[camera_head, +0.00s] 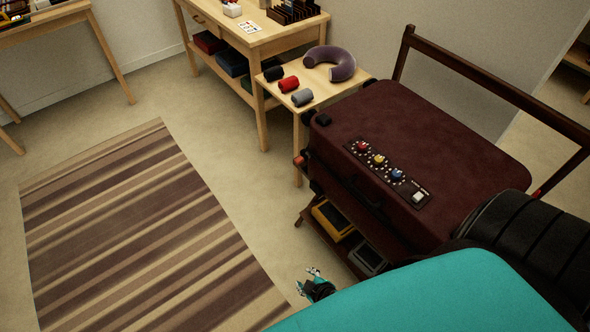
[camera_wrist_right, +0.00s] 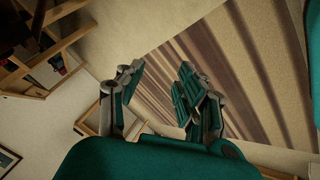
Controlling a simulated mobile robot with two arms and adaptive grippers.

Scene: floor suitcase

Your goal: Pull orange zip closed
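A dark maroon suitcase (camera_head: 440,135) lies closed-looking on a dark wooden stand at the right of the head view. A small orange-red piece (camera_head: 299,160) shows at its left corner; I cannot tell for sure that it is the orange zip pull. My right gripper (camera_head: 311,275) is in front of the stand, low in the picture and apart from the suitcase. In the right wrist view its fingers (camera_wrist_right: 159,76) are spread with nothing between them. The suitcase does not show in that view. My left gripper is not in view.
A panel with coloured knobs (camera_head: 386,171) lies on the suitcase top. A yellow case (camera_head: 333,219) and a grey case (camera_head: 368,258) sit on the stand's lower shelf. A side table holds a neck pillow (camera_head: 334,63) and rolls. The striped rug (camera_head: 140,225) is clear.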

